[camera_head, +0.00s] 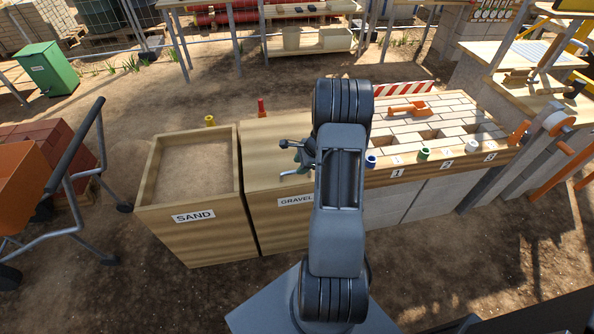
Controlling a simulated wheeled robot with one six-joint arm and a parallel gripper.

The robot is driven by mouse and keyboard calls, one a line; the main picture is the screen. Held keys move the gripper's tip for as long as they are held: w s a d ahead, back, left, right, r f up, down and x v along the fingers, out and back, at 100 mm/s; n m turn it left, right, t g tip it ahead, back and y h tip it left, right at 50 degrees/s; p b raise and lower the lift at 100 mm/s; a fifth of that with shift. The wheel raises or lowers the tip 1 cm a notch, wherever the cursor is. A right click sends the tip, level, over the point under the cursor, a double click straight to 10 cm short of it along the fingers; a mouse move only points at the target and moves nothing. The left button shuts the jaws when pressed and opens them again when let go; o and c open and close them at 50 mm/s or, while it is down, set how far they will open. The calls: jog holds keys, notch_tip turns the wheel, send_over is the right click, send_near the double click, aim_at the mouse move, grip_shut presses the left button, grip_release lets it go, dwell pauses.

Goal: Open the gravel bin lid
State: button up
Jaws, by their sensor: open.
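The gravel bin (286,222) is a wooden box with a white GRAVEL label on its front, partly hidden by my arm. Its flat wooden lid (265,150) lies closed on top. My gripper (291,159) is open above the front part of the lid, left of my arm. A thin pale bar by the gripper may be a lid handle; I cannot tell whether the gripper touches it. The lid's right part is hidden behind my arm.
The open sand bin (200,235) stands directly left. A brick-topped bench (430,125) with an orange trowel (408,108) and coloured numbered cups is on the right. A red bottle-like object (261,108) stands behind the lid. A wheelbarrow (68,175) is far left.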

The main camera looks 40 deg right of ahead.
jog(key=shift+x, duration=1.8)
jog(key=shift+c, duration=0.4)
grip_shut()
